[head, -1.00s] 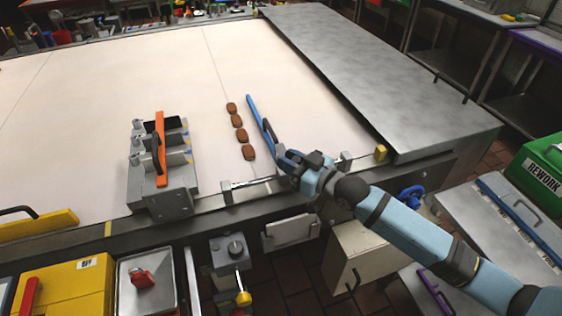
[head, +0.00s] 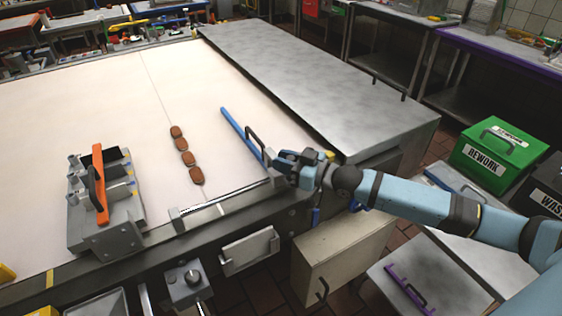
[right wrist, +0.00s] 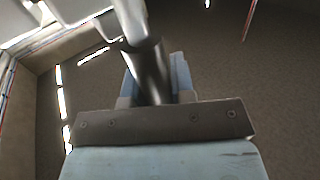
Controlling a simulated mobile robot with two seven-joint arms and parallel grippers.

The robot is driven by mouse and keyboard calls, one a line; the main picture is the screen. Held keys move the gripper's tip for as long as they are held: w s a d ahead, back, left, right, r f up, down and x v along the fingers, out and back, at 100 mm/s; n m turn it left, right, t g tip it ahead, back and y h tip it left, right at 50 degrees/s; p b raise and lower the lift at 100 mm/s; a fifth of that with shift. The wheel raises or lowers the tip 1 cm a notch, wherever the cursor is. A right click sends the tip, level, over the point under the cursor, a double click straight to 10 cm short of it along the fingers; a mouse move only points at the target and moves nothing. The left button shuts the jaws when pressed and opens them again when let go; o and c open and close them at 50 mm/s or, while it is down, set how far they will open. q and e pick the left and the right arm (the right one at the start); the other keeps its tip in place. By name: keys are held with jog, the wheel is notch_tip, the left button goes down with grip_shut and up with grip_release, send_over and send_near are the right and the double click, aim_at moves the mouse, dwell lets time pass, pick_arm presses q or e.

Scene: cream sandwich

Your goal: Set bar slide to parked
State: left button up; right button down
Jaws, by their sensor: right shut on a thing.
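The bar slide is a long blue bar (head: 238,131) with a dark handle, lying across the pale table surface. Its near end sits at a metal rail (head: 222,200) along the table's front edge. It is close to the rail's right end, where a yellow block (head: 329,155) sits. My right gripper (head: 284,166) is at the bar's near end and shut. In the right wrist view its fingers (right wrist: 154,88) are closed around a grey round rod (right wrist: 146,68). My left gripper is not in view.
Several brown patties (head: 187,158) lie in a row left of the bar, apart from it. A grey fixture with an orange handle (head: 98,190) stands further left. A raised steel plate (head: 320,90) borders the right.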

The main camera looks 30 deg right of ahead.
jog(key=c, duration=1)
grip_release()
jog(key=shift+d, duration=0.25)
jog(key=shift+o, duration=0.2)
jog(key=shift+s, duration=0.1)
jog(key=shift+s+d+f, duration=0.1)
jog(key=shift+s+d, duration=0.15)
jog(key=v, duration=1.3)
